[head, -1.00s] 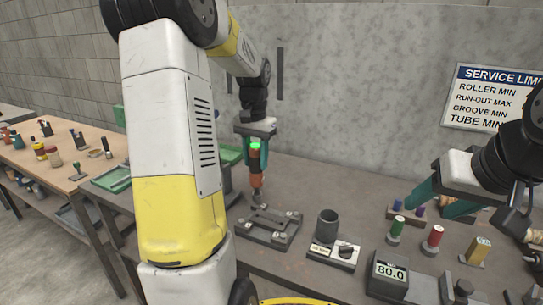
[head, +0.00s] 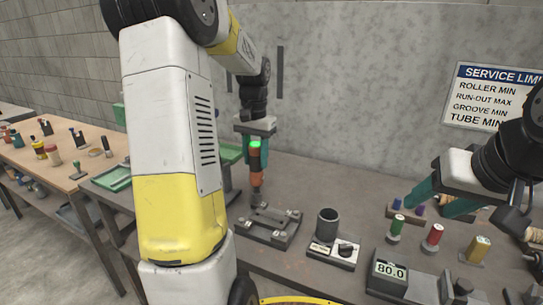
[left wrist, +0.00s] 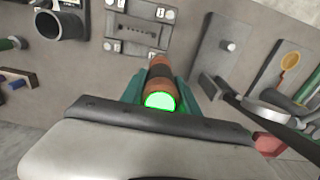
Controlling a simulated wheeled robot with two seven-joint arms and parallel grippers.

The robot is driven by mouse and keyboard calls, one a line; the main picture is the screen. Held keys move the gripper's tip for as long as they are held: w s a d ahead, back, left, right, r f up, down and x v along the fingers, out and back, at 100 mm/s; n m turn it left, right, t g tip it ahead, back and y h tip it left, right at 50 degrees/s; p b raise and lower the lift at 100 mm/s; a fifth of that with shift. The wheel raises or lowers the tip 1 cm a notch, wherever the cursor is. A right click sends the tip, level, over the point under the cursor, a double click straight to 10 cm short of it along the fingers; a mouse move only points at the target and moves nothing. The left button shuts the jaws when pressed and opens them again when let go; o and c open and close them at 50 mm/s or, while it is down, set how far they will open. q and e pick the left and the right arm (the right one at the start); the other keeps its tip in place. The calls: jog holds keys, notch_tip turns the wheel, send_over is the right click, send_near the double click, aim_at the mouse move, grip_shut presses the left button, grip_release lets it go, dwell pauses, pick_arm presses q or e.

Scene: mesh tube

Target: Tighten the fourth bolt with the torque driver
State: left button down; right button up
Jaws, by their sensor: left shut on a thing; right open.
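My left gripper (head: 256,146) is shut on the torque driver (head: 257,179), an orange and dark tool with a lit green cap, held upright. The driver also shows in the left wrist view (left wrist: 157,80), between the green fingers. Its tip is at the back left corner of the bolted plate fixture (head: 269,226); I cannot tell whether it touches a bolt. In the left wrist view the fixture (left wrist: 138,25) has pale bolt heads at its corners; part is hidden by the driver. My right gripper (head: 440,203) is open and empty above the bench at the right.
A display reading 80.0 (head: 389,273) sits in front.

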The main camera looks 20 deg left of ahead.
aim_at(256, 145)
pick_arm(q)
jog(key=shift+f, duration=0.8)
dwell(1.7)
dwell(0.6)
jog(key=shift+r, duration=3.05)
jog(key=shift+d, duration=0.1)
